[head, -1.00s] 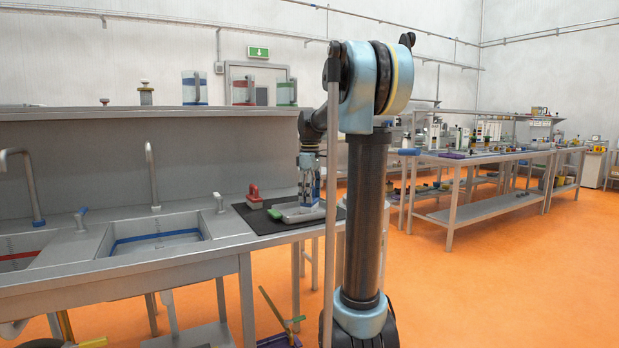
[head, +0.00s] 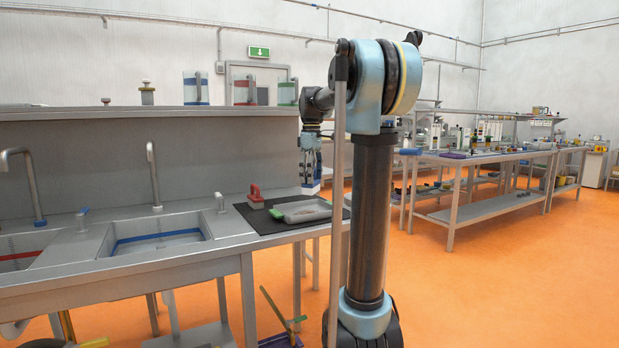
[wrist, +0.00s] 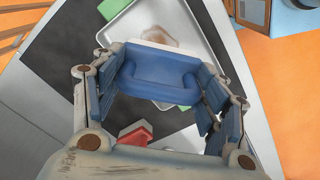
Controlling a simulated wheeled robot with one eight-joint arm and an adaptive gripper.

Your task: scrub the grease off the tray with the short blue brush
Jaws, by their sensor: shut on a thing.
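The short blue brush (wrist: 160,72) is held between the fingers of my gripper (head: 311,170), which is shut on its handle. The brush's pale lower part (head: 311,190) shows below the fingers in the head view, raised above the tray's far side. The tray (head: 301,211) is shallow and metallic and lies on a dark mat (head: 262,225). In the wrist view the tray (wrist: 196,28) shows a brownish grease smear (wrist: 168,34) just beyond the brush. The brush hides part of the tray.
A red-handled brush or block (head: 255,197) stands on the mat left of the tray; its red part (wrist: 136,134) shows in the wrist view. A green item (wrist: 112,8) is at the tray's edge. Sinks with taps (head: 160,245) lie to the left.

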